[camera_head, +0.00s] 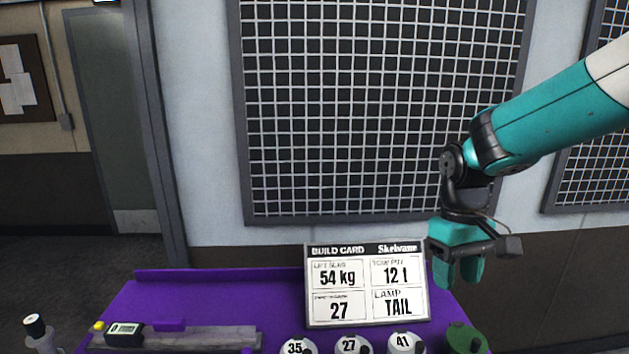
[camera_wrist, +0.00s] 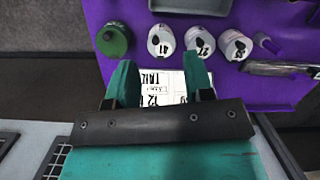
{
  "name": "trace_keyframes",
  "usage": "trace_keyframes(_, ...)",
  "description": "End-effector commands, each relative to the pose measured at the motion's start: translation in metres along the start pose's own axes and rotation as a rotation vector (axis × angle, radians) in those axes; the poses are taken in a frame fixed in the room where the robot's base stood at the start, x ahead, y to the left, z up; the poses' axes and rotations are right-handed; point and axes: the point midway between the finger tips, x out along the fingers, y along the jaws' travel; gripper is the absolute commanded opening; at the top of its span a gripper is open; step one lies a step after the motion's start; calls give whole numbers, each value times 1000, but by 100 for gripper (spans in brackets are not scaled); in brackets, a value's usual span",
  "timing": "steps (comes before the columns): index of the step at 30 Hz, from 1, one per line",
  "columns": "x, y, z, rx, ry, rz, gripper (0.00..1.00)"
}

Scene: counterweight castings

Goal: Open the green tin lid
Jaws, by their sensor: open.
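The green tin (camera_head: 466,338) stands at the right end of the purple table and is cut off by the bottom edge of the head view. In the wrist view the green tin (camera_wrist: 112,41) is at the upper left, with a dark mark on its round top. Its lid appears to be on. My gripper (camera_head: 459,272) is open and empty, pointing down above the table's right side. In the wrist view its two teal fingers (camera_wrist: 159,80) are apart, with the green tin beyond the left finger and not touching.
White tins marked 35 (camera_head: 297,345), 27 (camera_head: 348,344) and 41 (camera_head: 404,343) stand in a row left of the green tin. A build card (camera_head: 367,285) stands upright behind them. A grey bar-shaped fixture (camera_head: 215,338) lies at left on the purple table (camera_head: 215,293).

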Motion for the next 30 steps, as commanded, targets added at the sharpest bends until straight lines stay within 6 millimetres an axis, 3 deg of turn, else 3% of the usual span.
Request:
trace_keyframes(3,16,-44,45,-111,110,-50,48)
trace_keyframes(9,45,-106,122,-264,255,-161,48)
trace_keyframes(15,67,-137,167,-338,326,-236,48)
trace_keyframes(19,69,-142,175,-350,335,-251,48)
trace_keyframes(24,67,-140,172,-340,334,-247,48)
trace_keyframes(26,63,-133,161,-310,331,-238,48)
trace_keyframes(30,49,-88,105,-140,313,-183,48)
